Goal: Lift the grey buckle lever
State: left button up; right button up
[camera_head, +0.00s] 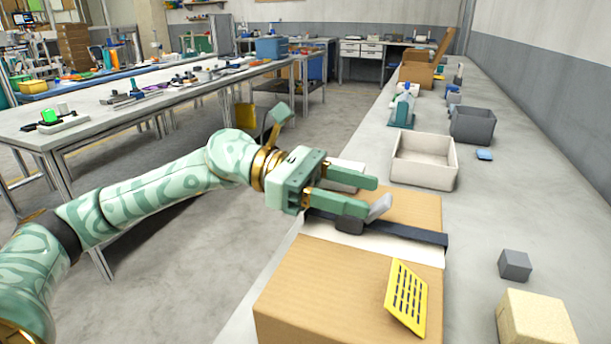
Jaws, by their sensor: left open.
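The grey buckle lever (380,206) stands up at a slant just beside the tip of my left gripper's lower finger. A dark strap (410,234) runs across a cardboard box (340,279), with a dark buckle body (349,226) on it. My left gripper (371,195) is open, its fingers pointing right above the strap. The lever's upper end lies near the gap between the fingertips. The lower finger hides part of the lever, and I cannot tell whether they touch. My right gripper is not in view.
A yellow slotted card (407,298) is on the box's near right part. A grey cube (515,265) and a beige block (535,320) are on the bench to the right. A white bin (424,174) and a dark grey bin (472,137) stand behind.

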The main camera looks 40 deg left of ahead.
pick_arm(q)
jog(key=p+v, duration=0.5)
jog(key=v, duration=1.1)
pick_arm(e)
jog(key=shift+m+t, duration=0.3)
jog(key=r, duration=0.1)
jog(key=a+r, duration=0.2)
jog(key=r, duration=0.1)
pick_arm(q)
jog(key=shift+a, duration=0.15)
